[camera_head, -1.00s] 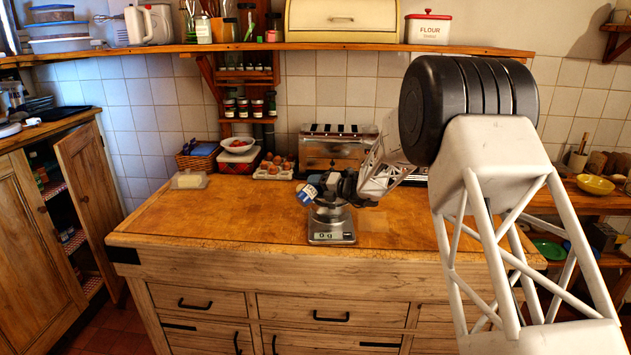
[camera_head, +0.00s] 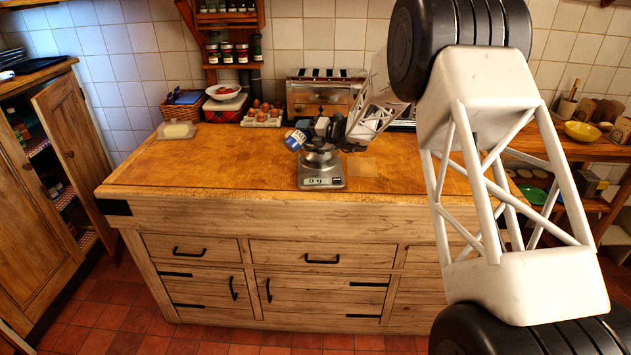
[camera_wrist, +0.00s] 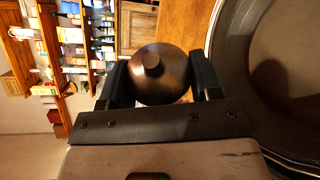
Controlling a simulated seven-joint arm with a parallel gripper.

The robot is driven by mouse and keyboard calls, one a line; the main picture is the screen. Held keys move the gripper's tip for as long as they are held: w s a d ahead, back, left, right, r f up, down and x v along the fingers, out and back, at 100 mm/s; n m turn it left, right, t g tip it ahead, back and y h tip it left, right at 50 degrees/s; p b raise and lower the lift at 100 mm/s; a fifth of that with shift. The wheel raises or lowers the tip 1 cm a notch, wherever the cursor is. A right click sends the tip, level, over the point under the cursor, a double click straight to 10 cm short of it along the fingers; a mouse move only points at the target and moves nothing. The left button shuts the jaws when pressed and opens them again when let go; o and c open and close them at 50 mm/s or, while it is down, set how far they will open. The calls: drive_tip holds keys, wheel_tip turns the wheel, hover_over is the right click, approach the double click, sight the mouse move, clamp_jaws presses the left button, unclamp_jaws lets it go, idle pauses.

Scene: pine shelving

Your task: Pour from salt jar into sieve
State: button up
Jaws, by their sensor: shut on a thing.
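A small blue-and-white jar (camera_head: 295,140), which looks like the salt jar, is tilted at the left end of my gripper (camera_head: 305,134) in the head view. My gripper is shut on it, just above a silvery bowl-like thing (camera_head: 318,158) on a scale (camera_head: 322,179). I cannot tell whether the bowl-like thing is the sieve. In the wrist view, a dark round thing with a knob (camera_wrist: 155,73) shows between the two black fingers. I cannot tell whether it is an end of the jar. No falling salt can be made out.
The wooden worktop (camera_head: 215,170) is clear at the left and front. A butter dish (camera_head: 177,130) stands at the left. A basket (camera_head: 184,109), an egg tray (camera_head: 262,117) and a toaster (camera_head: 315,95) line the back.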

drive_tip(key=shift+r+m+y, duration=0.25)
drive_tip(key=shift+m+y, duration=0.1)
drive_tip(key=shift+m, duration=0.45)
drive_tip(key=shift+r+m+y, duration=0.25)
drive_tip(key=shift+m+y, duration=0.1)
drive_tip(key=shift+m, duration=0.45)
idle(6.4)
